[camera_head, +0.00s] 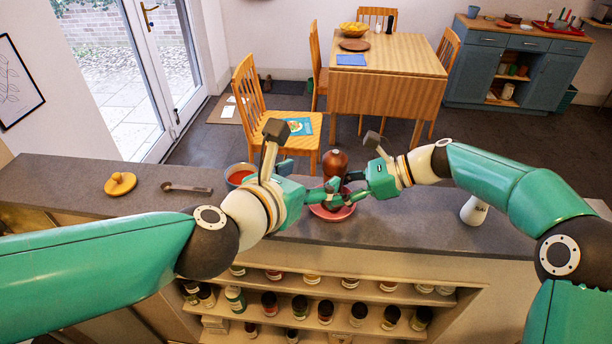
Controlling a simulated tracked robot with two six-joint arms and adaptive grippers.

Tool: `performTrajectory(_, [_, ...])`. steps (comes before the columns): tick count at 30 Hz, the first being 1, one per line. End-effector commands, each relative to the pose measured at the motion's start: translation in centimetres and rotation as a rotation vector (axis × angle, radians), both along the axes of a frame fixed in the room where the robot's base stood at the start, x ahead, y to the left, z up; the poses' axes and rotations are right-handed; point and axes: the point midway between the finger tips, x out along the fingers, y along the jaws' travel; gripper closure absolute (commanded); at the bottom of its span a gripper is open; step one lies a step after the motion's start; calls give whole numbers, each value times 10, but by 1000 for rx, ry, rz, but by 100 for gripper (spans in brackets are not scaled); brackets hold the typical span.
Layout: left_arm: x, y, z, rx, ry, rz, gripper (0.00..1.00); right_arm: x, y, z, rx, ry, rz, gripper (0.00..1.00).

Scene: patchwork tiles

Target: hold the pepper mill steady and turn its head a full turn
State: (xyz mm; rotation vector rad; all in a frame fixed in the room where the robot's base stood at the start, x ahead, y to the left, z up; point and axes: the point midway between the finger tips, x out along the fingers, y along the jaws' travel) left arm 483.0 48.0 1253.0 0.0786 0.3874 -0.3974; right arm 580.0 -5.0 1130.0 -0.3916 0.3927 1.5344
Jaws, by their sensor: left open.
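The pepper mill, as far as I can tell, is the reddish-brown rounded object (335,162) standing on the grey counter in the middle of the head view. Its lower part is hidden behind my grippers. My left gripper (335,191) is open, with its fingers pointing right in front of the mill. My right gripper (352,187) comes in from the right, its fingers close to the left one's and overlapping the mill's lower right side. Whether it is open or shut is unclear. I cannot tell whether either gripper touches the mill.
A red dish (333,213) sits below the grippers. A bowl of orange food (238,175) is left of them, near my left arm. A white shaker (474,210) stands right, beside my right arm.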

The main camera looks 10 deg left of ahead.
Motion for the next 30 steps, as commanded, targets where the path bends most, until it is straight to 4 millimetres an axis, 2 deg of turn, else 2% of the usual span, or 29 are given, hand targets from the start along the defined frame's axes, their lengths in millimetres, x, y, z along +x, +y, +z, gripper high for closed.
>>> performTrajectory(12, [-3,1,1,3,-1,-1,26,0,0,0,0,0,-1,78])
performTrajectory(17, [-3,2,2,60,-27,-22,26,0,0,0,0,0,-1,78])
performTrajectory(23, [5,18,6,325,-149,-53,26,0,0,0,0,0,-1,78])
performTrajectory(30, [17,56,12,903,-321,-82,26,0,0,0,0,0,-1,78])
